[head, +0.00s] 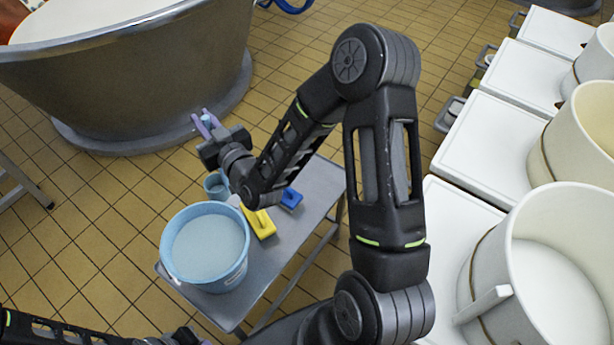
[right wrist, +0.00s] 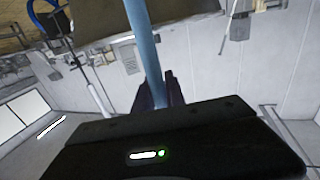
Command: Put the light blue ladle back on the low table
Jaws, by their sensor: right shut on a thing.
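The light blue ladle's handle end (head: 207,118) shows between the fingers of my right gripper (head: 203,124), which is shut on it above the far end of the low table. In the right wrist view the light blue handle (right wrist: 143,45) runs from the fingers (right wrist: 158,95) to the top edge. A light blue cup shape (head: 216,186) shows below the gripper; I cannot tell whether it is the ladle's bowl. The grey low table (head: 322,180) stands below my right arm. My left gripper (head: 188,338) is at the bottom edge, partly cut off; its jaws are unclear.
A light blue bucket (head: 178,275) of pale liquid stands on the table's near left part. A yellow brush-like thing (head: 262,226) and a blue one (head: 291,199) lie beyond it. White tubs (head: 580,135) line the right.

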